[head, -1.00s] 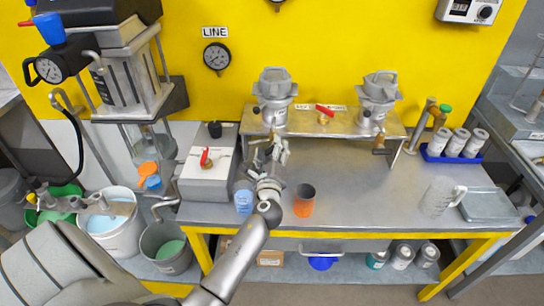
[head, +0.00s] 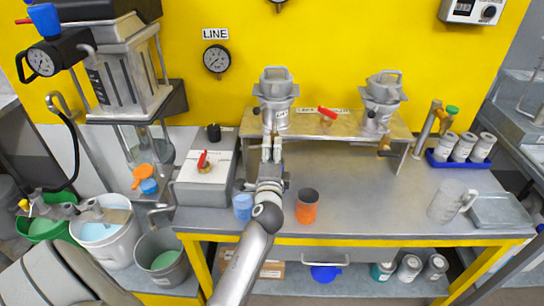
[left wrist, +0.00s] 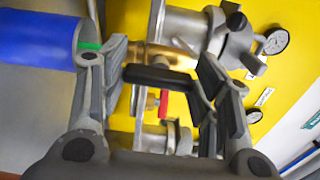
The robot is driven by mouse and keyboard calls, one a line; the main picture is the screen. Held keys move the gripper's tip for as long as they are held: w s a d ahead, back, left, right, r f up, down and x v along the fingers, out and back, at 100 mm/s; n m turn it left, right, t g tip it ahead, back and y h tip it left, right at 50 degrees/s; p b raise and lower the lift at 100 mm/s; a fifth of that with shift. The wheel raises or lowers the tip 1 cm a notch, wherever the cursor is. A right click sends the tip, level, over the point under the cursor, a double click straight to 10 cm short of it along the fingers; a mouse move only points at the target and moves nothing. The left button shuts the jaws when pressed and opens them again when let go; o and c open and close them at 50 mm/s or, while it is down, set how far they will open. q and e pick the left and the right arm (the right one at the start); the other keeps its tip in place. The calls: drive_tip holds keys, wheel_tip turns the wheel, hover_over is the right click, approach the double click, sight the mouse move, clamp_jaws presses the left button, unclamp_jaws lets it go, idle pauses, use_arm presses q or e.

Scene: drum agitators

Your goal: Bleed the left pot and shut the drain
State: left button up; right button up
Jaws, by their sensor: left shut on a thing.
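The left pot (head: 275,92) is a grey metal vessel with a clamped lid, mounted at the left of the raised metal shelf. My left gripper (head: 271,150) is just below it, with its fingers pointing up toward it. In the left wrist view, my left gripper (left wrist: 160,78) is shut on a dark drain handle (left wrist: 158,77), beside a brass valve body (left wrist: 165,56). In the head view the gripper hides this drain. I cannot tell whether the drain is open. My right gripper is not in view.
The right pot (head: 382,100) and a red shelf lever (head: 327,112) are to the right. A grey box (head: 205,178) stands left. The bench (head: 365,205) is clear at middle right.

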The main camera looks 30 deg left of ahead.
use_arm(q)
drive_tip(key=shift+f+n, duration=0.1)
drive_tip(key=shift+n, duration=0.2)
drive_tip(key=o, duration=1)
drive_tip(key=v, duration=0.7)
drive_tip(key=shift+s+d, duration=0.15)
drive_tip(key=shift+s, duration=0.1)
